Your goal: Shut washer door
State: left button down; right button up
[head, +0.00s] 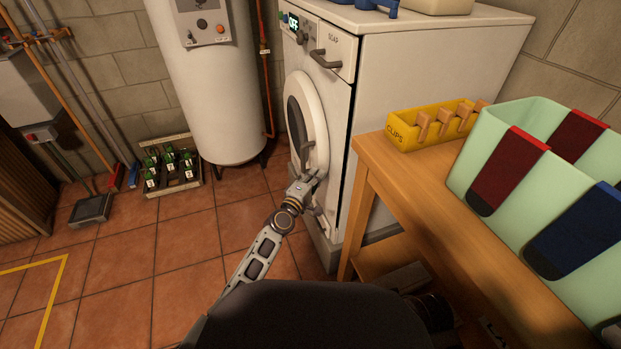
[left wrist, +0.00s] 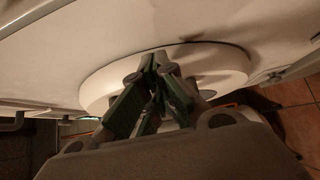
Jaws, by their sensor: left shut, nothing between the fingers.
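The white washer (head: 430,85) stands against the back wall with its front facing left. Its round door (head: 301,112) has a white ring and dark glass and lies at or very near the front panel; I cannot tell whether it is latched. My left gripper (head: 308,182) is at the lower edge of the door, its fingers shut and empty. In the left wrist view the shut fingers (left wrist: 158,75) are in front of the door's white ring (left wrist: 105,85); contact is not clear. My right gripper is not in view.
A wooden table (head: 400,190) at the right holds a yellow clips box (head: 405,136) and a mint bin (head: 477,165) with socks over its rim. A white boiler (head: 208,90) and a bottle crate (head: 194,186) stand left of the washer.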

pick_arm(q)
jog(key=shift+w+d, duration=0.15)
jog(key=shift+d, duration=0.2)
jog(key=shift+d, duration=0.1)
dwell(0.5)
jog(key=shift+s, duration=0.2)
jog(key=shift+s, duration=0.15)
jog(key=v, duration=1.1)
jog(key=shift+s+a, duration=0.2)
jog(key=shift+a, duration=0.05)
jog(key=shift+f, duration=0.1)
dwell(0.4)
